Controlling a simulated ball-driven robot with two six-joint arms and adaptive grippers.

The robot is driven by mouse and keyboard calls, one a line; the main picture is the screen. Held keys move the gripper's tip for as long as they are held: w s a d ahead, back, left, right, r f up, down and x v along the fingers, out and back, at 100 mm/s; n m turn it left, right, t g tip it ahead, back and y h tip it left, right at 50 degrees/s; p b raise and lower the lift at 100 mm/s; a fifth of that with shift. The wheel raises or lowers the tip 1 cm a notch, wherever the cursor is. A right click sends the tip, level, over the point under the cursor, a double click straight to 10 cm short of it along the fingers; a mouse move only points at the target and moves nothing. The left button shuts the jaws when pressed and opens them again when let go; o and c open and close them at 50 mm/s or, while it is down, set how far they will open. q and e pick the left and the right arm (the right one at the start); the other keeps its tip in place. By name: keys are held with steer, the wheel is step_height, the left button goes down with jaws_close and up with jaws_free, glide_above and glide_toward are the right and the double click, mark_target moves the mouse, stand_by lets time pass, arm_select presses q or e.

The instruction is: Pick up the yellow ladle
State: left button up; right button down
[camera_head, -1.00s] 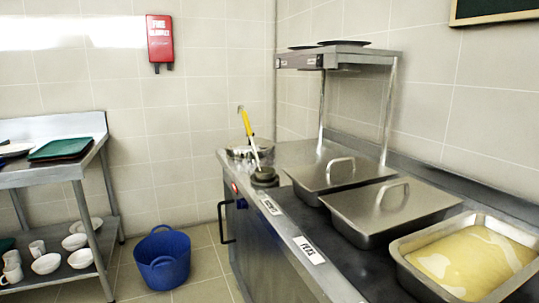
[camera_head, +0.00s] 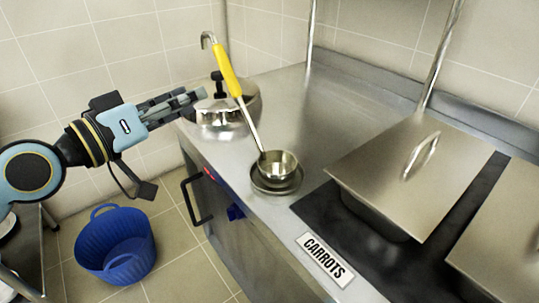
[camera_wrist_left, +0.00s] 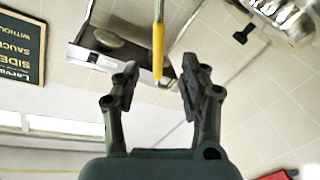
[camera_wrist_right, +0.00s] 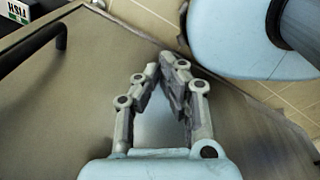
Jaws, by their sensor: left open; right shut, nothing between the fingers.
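The ladle (camera_head: 228,75) has a yellow grip, a hooked upper end and a metal bowl. It stands tilted, with its bowl resting in a small round dish (camera_head: 277,184) on the steel counter. My left gripper (camera_head: 200,96) comes in from the left, open and empty, just left of the yellow grip. In the left wrist view the yellow grip (camera_wrist_left: 158,50) shows ahead of the two open fingers (camera_wrist_left: 157,88), not between them. My right gripper (camera_wrist_right: 172,75) is shut and empty in the right wrist view, in front of a grey metal panel.
A lidded metal pot (camera_head: 222,122) stands behind the left gripper. A lidded pan (camera_head: 405,175) and a CARROTS label (camera_head: 325,260) are right of the ladle. A black door handle (camera_head: 194,200) sticks out of the counter front. A blue tub (camera_head: 116,248) is on the floor.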

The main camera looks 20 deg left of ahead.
mark_target(226, 79)
arm_select(q)
steer(key=x, duration=0.3)
steer(key=r+x, duration=0.1)
steer(key=x, duration=0.1)
steer(key=shift+d+b, duration=0.15)
steer(key=shift+b, duration=0.2)
steer(key=x, duration=0.5)
steer(key=shift+w+f, duration=0.25)
steer(key=shift+w, duration=0.15)
jaws_close()
